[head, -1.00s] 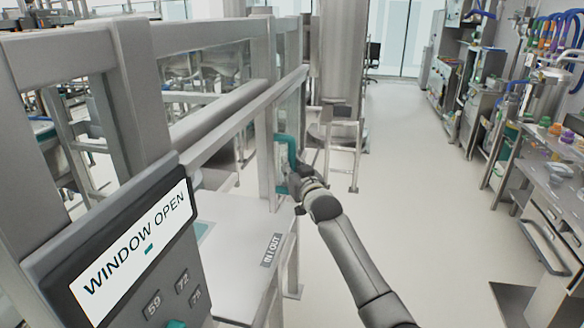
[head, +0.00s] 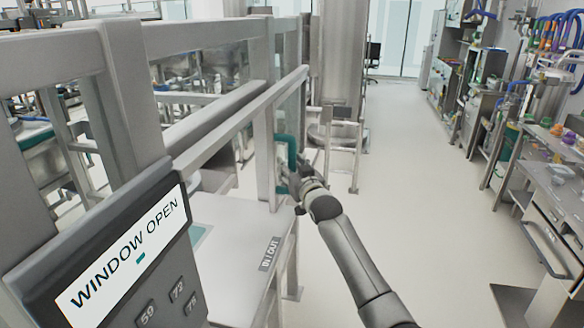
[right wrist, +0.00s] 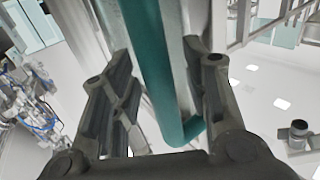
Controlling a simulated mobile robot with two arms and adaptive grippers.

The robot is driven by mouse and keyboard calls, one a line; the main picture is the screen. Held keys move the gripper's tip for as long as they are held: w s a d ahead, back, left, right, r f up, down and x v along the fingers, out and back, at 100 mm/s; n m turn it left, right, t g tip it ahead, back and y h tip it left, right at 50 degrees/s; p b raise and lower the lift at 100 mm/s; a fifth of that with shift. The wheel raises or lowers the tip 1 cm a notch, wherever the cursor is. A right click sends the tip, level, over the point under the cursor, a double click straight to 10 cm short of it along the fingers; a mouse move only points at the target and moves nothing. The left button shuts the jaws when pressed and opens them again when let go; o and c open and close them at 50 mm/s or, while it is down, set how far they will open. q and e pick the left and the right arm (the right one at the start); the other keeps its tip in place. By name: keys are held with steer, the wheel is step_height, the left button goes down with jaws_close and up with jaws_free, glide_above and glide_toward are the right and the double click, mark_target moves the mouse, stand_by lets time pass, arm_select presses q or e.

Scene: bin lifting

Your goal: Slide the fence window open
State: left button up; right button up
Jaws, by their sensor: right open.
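The fence window's teal handle (head: 287,148) stands upright at the far end of the fence opening, in the middle of the head view. In the right wrist view the teal handle (right wrist: 150,60) runs between the two fingers. My right gripper (head: 294,172) is at the handle, with its fingers open on either side of it. In the right wrist view the gripper (right wrist: 158,62) shows gaps between its fingers and the bar. The control panel (head: 150,300) at the lower left reads "WINDOW OPEN". My left gripper is not in view.
A grey fence rail (head: 235,120) runs along the opening above a pale shelf (head: 235,225) marked "IN / OUT". Clear floor (head: 410,200) lies to the right of my arm. A workbench (head: 560,190) with drawers stands at the right edge.

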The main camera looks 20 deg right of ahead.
steer(key=s, duration=1.2)
steer(key=shift+f, duration=0.1)
stand_by(0.4)
steer(key=s+f+g, duration=0.3)
steer(key=s+f, duration=0.1)
steer(key=f, duration=1.3)
steer(key=s+f+g, duration=0.3)
steer(key=f, duration=1.4)
steer(key=s+a+f+n+g, duration=0.15)
steer(key=s+f+g, duration=0.25)
steer(key=s+f, duration=1.4)
steer(key=s+a+f+g, duration=0.1)
steer(key=s+f, duration=0.4)
steer(key=s, duration=0.7)
steer(key=s+a+f+g, duration=0.1)
steer(key=s+f+g, duration=0.2)
steer(key=s+f, duration=0.3)
steer(key=s+a+f+g, duration=0.1)
steer(key=s+f+g, duration=0.2)
steer(key=s, duration=1.4)
step_height(320, 180, down, 4)
steer(key=shift+s+r+n, duration=0.25)
steer(key=shift+s+n, duration=0.05)
steer(key=shift+n, duration=0.15)
